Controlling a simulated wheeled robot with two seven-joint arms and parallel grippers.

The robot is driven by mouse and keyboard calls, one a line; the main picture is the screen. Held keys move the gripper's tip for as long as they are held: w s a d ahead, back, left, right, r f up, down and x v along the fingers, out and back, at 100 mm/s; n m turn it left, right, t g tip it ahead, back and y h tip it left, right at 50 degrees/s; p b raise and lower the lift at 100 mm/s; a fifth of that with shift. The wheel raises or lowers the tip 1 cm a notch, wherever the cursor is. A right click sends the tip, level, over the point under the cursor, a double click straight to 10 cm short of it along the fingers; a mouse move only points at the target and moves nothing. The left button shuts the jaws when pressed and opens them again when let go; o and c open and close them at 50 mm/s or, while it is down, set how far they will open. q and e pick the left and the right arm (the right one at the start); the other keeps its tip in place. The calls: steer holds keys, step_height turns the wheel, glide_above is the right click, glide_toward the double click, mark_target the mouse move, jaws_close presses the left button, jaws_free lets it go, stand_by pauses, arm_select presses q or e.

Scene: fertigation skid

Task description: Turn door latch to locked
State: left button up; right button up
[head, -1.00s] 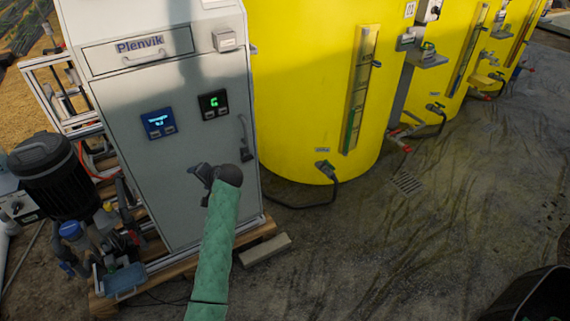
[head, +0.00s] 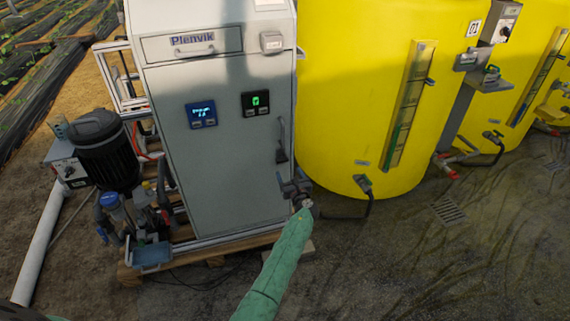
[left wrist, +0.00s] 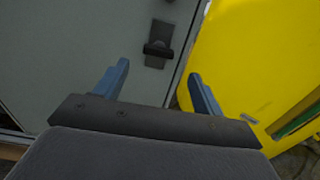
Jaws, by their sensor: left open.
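The grey cabinet door (head: 225,165) stands closed-looking in the head view. In the left wrist view the latch shows as a dark lever (left wrist: 157,49) lying about level on a grey plate (left wrist: 161,33). My left gripper (head: 293,182) is open and empty, just below the latch in the head view. In the left wrist view its blue fingers (left wrist: 159,76) are spread, with the latch ahead between and beyond them, apart from it. My right gripper is not in view.
A yellow tank (head: 350,120) stands close to the cabinet's right, with a hose fitting (head: 364,184) low on it. The wooden pallet (head: 215,252) sits under the cabinet. Concrete floor (head: 400,260) is open at front right.

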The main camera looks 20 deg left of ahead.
mark_target(282, 159)
arm_select(q)
steer(key=x, duration=0.7)
steer(key=shift+a, duration=0.25)
steer(key=shift+w, duration=0.15)
steer(key=c, duration=1)
